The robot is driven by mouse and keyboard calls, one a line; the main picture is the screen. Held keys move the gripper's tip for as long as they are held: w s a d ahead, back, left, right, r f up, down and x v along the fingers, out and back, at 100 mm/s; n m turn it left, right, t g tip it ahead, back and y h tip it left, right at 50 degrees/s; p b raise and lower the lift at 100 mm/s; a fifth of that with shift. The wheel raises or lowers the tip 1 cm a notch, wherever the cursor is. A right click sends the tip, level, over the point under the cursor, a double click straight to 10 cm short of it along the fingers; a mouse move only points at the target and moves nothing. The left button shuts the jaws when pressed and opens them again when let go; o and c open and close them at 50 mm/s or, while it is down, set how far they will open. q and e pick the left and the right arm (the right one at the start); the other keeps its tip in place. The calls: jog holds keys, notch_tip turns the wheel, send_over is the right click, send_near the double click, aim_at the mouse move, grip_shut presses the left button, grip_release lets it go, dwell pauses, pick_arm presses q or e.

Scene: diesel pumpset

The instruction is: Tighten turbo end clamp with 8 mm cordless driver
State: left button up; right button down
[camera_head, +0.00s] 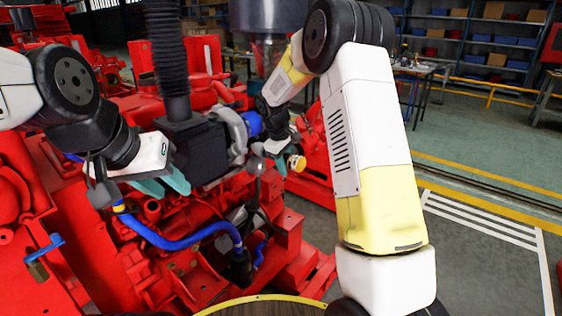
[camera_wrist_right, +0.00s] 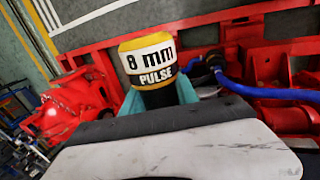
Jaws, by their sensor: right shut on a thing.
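My right gripper (camera_head: 283,160) is shut on the 8 mm cordless driver (camera_head: 297,162). In the right wrist view the driver (camera_wrist_right: 150,60) shows a yellow and white band reading "8 mm" and a black "PULSE" label, between teal fingers (camera_wrist_right: 155,98). The driver's bit end is not clear. The grey turbo housing (camera_head: 236,135), with a short blue hose (camera_head: 253,124) at its right, lies just left of the right gripper. The end clamp cannot be made out. My left gripper (camera_head: 168,184), teal fingers apart and empty, is left of the turbo, over the engine.
The red engine (camera_head: 180,265) fills the lower left, with a long blue hose (camera_head: 180,238) across it. A black ribbed duct (camera_head: 168,55) rises above a black box (camera_head: 197,148). Shelves (camera_head: 480,40) stand far behind. The floor at right is clear.

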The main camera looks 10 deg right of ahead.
aim_at(300, 169)
jog(key=shift+w+a+r, duration=0.1)
jog(key=shift+a, duration=0.1)
jog(key=shift+s+d, duration=1.9)
jog(key=shift+d, duration=0.05)
